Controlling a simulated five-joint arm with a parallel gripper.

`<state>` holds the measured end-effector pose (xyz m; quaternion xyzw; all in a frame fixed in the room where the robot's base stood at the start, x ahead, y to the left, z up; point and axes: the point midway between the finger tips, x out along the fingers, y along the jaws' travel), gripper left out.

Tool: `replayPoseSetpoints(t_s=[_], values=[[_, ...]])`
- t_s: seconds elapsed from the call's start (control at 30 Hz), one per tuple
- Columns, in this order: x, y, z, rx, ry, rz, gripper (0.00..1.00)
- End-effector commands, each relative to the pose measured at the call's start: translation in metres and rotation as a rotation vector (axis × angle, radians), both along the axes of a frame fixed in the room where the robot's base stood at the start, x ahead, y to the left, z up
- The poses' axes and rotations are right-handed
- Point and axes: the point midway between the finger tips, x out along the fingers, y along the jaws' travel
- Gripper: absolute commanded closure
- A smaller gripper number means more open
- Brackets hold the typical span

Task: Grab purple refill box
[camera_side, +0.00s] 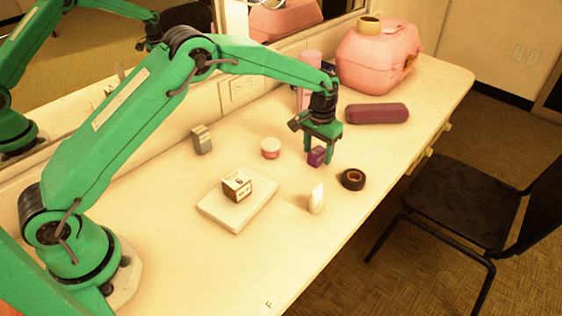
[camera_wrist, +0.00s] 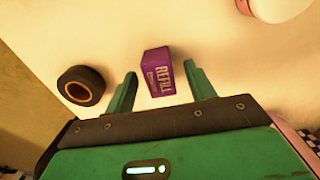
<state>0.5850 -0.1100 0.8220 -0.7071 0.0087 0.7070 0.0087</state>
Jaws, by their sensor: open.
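The purple refill box (camera_side: 316,156) stands on the cream table below my gripper (camera_side: 322,145) in the side view. In the wrist view the purple box (camera_wrist: 160,73), with "REFILL" lettering on it, lies between and slightly beyond the two green fingertips of my gripper (camera_wrist: 160,84). My gripper is open, with a gap between each finger and the box. In the side view the fingers partly overlap the box, and I cannot tell how far down they reach beside it.
A black tape roll (camera_side: 353,179) is right of the box, a white tube (camera_side: 316,198) in front, a pink-white round tin (camera_side: 270,148) left. A white slab (camera_side: 226,214) bears a small box (camera_side: 237,185). A maroon case (camera_side: 377,113) and pink carrier (camera_side: 376,60) stand behind.

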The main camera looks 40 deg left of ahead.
Motion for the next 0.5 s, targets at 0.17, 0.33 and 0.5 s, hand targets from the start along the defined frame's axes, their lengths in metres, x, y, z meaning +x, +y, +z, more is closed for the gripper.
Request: replayPoseSetpoints(t_s=[0.17, 0.33, 0.5], values=[[-0.0003, 0.0001, -0.0083, 0.000, 0.001, 0.000, 0.45], [-0.0002, 0.0000, -0.0082, 0.000, 0.000, 0.000, 0.45], [-0.0002, 0.0000, -0.0080, 0.000, 0.000, 0.000, 0.45]])
